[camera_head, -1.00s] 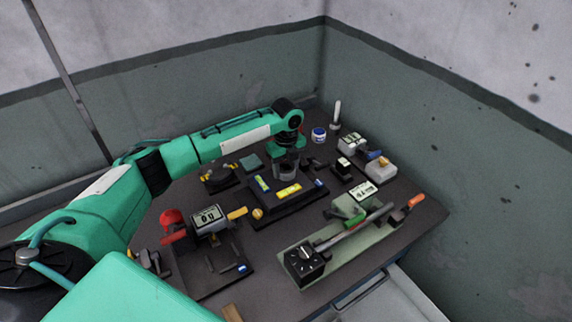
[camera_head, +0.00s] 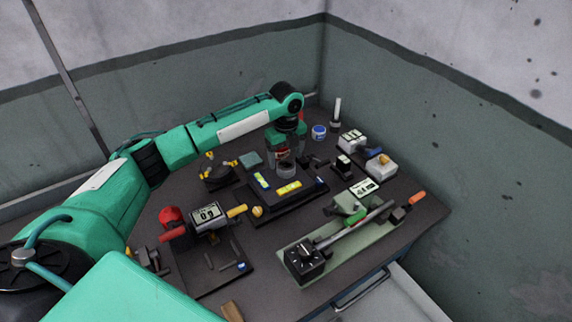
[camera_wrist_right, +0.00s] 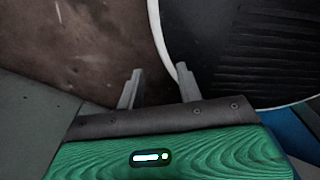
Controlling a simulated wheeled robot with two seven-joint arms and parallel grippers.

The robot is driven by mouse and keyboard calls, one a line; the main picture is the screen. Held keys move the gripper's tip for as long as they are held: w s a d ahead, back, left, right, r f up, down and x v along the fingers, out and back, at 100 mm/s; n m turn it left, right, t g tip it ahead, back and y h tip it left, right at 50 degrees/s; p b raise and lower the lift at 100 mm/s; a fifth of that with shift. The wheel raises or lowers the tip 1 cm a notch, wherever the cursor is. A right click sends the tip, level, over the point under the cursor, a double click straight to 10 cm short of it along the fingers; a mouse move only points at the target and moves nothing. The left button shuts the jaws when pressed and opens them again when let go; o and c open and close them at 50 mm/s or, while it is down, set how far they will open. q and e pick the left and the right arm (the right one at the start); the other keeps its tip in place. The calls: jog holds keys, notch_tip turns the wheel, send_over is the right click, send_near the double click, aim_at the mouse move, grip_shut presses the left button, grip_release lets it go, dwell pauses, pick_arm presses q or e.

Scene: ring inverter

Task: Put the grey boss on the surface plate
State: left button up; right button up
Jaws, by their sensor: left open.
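The grey boss (camera_head: 287,173) is a short grey cylinder near the back edge of the dark surface plate (camera_head: 284,212), partly hidden by my left gripper. My left gripper (camera_head: 285,160) points down right over the boss and is open. I cannot tell whether its fingertips touch the boss, or exactly how the boss's base rests on the plate. Two yellow-and-blue levels lie on the plate in front of the boss. My right gripper (camera_wrist_right: 159,84) shows only in the right wrist view; its two fingers stand apart with nothing between them.
A green-grey fixture with a long bar (camera_head: 345,232) stands at the front right. A gauge with a display (camera_head: 208,214) and a red knob (camera_head: 171,216) are at the left. A blue-and-white jar (camera_head: 319,132) stands behind. Free bench around the plate is narrow.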

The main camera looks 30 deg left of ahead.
aim_at(286, 165)
pick_arm(q)
notch_tip(286, 165, up, 9)
jog(key=b, duration=0.1)
jog(key=shift+f+b, duration=0.2)
jog(key=shift+b, duration=0.15)
